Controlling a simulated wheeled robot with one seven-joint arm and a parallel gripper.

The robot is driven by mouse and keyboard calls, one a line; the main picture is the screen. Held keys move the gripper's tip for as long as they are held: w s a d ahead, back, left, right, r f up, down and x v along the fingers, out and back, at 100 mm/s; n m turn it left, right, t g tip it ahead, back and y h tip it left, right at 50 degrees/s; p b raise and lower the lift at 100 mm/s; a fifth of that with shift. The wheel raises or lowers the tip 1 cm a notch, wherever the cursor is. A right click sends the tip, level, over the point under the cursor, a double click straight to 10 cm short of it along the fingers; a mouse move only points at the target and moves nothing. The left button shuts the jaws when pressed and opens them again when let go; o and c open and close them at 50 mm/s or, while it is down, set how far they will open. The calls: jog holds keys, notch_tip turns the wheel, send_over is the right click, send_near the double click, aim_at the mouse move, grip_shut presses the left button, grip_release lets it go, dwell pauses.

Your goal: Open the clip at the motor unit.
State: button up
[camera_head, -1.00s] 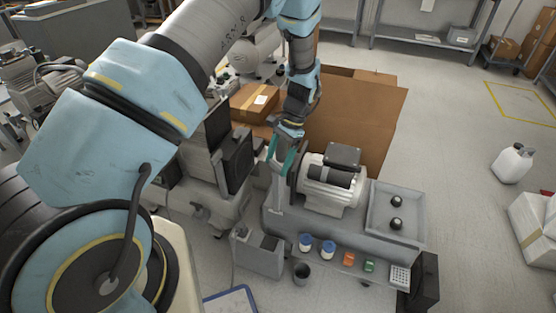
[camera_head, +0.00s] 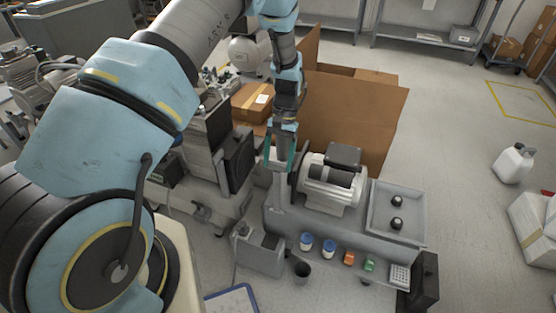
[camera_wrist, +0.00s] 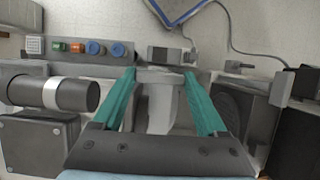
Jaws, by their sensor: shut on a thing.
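The motor unit (camera_head: 332,182), a pale ribbed motor with a dark box on top, sits on a grey bench; its dark cylinder shows at the left of the wrist view (camera_wrist: 62,93). My gripper (camera_head: 279,164) points down just left of the motor. In the wrist view, its two teal fingers (camera_wrist: 160,76) stand on either side of a grey upright piece, which I take to be the clip (camera_wrist: 160,100), and are shut on it. In the head view the fingers hide much of the clip, so its exact position is unclear.
A grey tray (camera_head: 400,208) is right of the motor. A dark panel (camera_head: 238,160) stands close left of my gripper, and an open cardboard box (camera_head: 350,115) is behind it.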

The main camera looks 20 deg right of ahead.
dwell(0.3)
jog(key=o, duration=1.3)
jog(key=b+v, duration=0.1)
jog(key=v, duration=1)
jog(key=shift+f, duration=0.15)
